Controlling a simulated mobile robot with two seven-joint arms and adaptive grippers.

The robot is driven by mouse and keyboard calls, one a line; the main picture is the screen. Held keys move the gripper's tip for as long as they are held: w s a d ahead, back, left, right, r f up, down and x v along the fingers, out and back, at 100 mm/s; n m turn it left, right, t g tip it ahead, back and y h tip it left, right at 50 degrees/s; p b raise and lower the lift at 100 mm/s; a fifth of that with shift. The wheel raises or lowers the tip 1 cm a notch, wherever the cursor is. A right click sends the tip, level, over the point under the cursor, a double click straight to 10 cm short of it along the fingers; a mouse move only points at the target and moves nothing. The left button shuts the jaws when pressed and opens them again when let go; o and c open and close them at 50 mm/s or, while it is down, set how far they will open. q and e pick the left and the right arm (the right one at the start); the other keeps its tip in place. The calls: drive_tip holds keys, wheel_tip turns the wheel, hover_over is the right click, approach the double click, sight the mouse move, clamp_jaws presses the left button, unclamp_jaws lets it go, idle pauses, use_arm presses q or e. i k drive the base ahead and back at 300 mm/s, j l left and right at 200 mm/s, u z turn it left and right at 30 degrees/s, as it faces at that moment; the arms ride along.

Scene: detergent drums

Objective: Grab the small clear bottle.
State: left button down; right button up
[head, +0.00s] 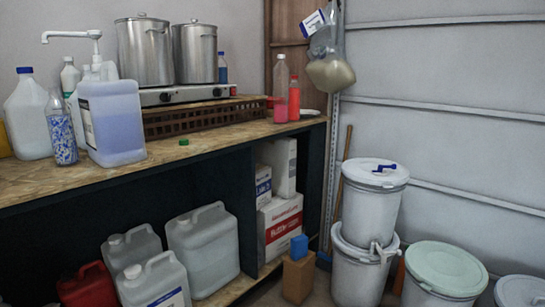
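Two small clear bottles stand on the wooden counter, and I cannot tell which one the task names. One clear bottle (61,130) with blue and white contents stands upright at the left, near the counter's front, just left of a large jug of pale blue liquid (115,120). The other clear bottle (281,88), with pink liquid low in it, stands upright at the counter's right end. A red bottle (294,98) stands close to its right. Neither gripper shows in the head view.
Two steel pots (146,52) sit on a hot plate (185,95) mid-counter. A green cap (184,142) lies near the front edge (215,150). Canisters (203,250) and boxes (280,225) fill the shelf below. White drums (373,205) stand on the right.

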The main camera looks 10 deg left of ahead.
sight(57, 112)
drive_tip(key=u, duration=1.15)
